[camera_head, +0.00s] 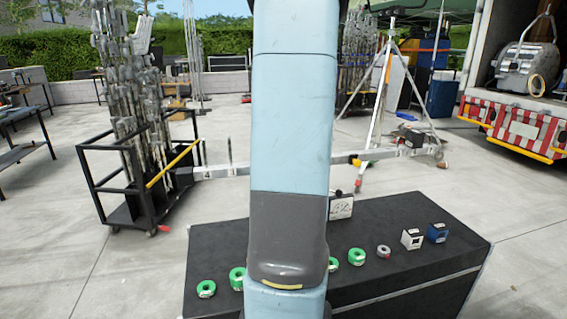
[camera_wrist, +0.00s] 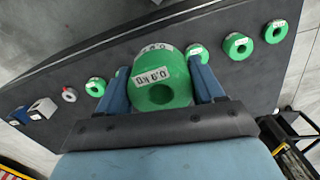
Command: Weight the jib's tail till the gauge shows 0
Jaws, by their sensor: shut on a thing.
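My gripper (camera_wrist: 160,88) is shut on a large green ring weight (camera_wrist: 161,82) with white labels, its digits hard to read. The held weight looks nearer the wrist camera than the row behind it; its height over the case is unclear. In the head view my arm hides the gripper and this weight. More green ring weights (camera_head: 356,256) stand in a row on the black case (camera_head: 440,212); they also show in the wrist view (camera_wrist: 238,46). The silver jib (camera_head: 225,171) lies across a tripod (camera_head: 375,120) behind the case. I cannot make out a gauge reading.
A small grey ring (camera_head: 384,251), a white box (camera_head: 411,239) and a blue box (camera_head: 438,232) share the case top. A white card (camera_head: 341,207) stands at its back edge. A black cart (camera_head: 150,195) of stands is left; a truck (camera_head: 515,115) is right. Concrete floor lies between.

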